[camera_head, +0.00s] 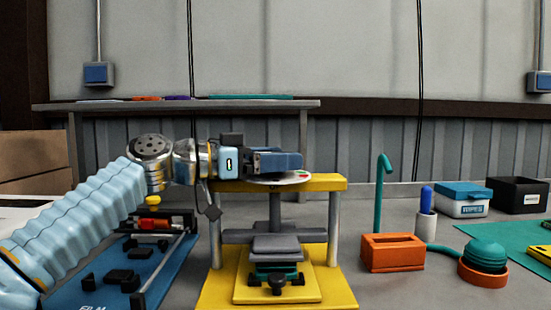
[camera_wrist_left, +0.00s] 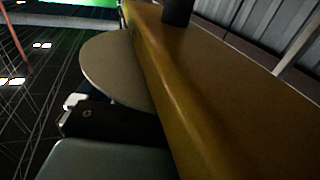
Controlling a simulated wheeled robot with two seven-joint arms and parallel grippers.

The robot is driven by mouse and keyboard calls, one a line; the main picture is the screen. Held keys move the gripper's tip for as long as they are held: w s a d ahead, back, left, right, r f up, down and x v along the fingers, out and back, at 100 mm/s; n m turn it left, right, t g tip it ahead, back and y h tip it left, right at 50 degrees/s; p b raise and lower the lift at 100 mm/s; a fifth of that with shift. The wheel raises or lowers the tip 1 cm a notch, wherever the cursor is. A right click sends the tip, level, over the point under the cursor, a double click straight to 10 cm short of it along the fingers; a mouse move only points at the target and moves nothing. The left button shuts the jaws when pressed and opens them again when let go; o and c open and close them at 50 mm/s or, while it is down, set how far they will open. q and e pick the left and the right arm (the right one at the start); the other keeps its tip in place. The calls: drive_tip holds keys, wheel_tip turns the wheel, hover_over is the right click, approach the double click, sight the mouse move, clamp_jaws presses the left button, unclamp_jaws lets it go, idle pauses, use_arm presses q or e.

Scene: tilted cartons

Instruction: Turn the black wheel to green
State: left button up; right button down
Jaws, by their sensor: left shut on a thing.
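A yellow press frame (camera_head: 325,183) stands on a yellow base in the middle of the head view. A pale round dial (camera_head: 290,179) with small red and green marks lies at the top of its crossbar. My left gripper (camera_head: 278,161) reaches in from the left, level, just above the dial, and is shut at the place of the black wheel. The wheel itself is hidden by the gripper, so its setting cannot be read. In the left wrist view the dial's pale disc (camera_wrist_left: 112,68) shows beside the yellow crossbar (camera_wrist_left: 190,90). My right gripper is not in view.
A blue mat (camera_head: 180,265) with black parts lies left of the press. An orange block (camera_head: 392,253), a teal hooked rod (camera_head: 380,190), a white cup (camera_head: 425,225) and a teal dome (camera_head: 486,256) stand to the right. A grey shelf (camera_head: 180,105) runs behind.

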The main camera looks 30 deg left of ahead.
use_arm(q)
drive_tip(key=o, duration=0.7)
drive_tip(key=shift+a+r, duration=0.15)
drive_tip(key=shift+r, duration=0.15)
drive_tip(key=shift+f, duration=0.1)
drive_tip(key=v, duration=1.4)
drive_tip(key=shift+b, duration=0.45)
